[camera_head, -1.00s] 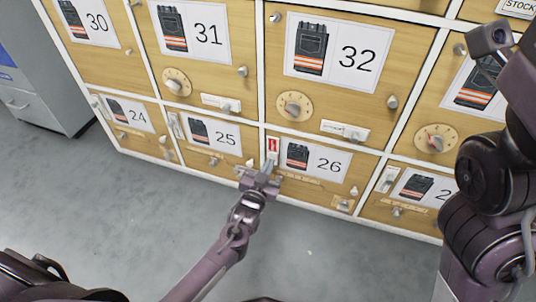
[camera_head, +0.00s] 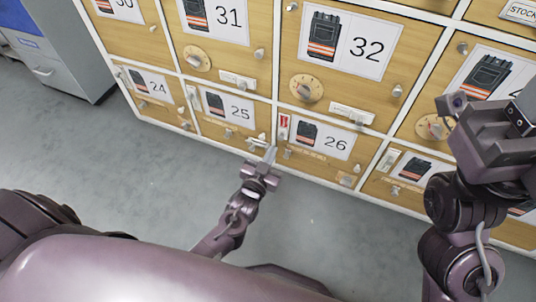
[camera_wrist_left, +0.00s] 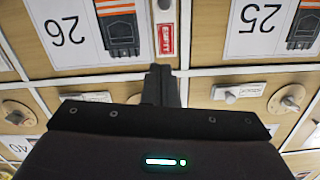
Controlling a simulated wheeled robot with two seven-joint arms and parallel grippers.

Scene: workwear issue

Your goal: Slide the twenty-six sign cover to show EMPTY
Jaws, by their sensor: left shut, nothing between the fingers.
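The twenty-six sign (camera_head: 283,127) is a narrow upright strip left of the 26 label (camera_head: 321,140). Its upper part shows red, with the pale cover (camera_head: 282,135) low on the strip. In the left wrist view, which is upside down, the red face (camera_wrist_left: 166,39) carries white lettering that looks like EMPTY, and a grey knob (camera_wrist_left: 164,4) sits on the cover. My left gripper (camera_head: 269,155) is shut and empty, just below the sign and apart from it. My right gripper (camera_head: 500,135) is at the right; its fingers are not clear.
Wooden locker doors with number labels fill the back, including 25 (camera_head: 228,106) and 32 (camera_head: 343,46). Dials, knobs and small latches stick out from them. A grey cabinet (camera_head: 62,62) stands at the far left. The grey floor (camera_head: 120,170) before the lockers is clear.

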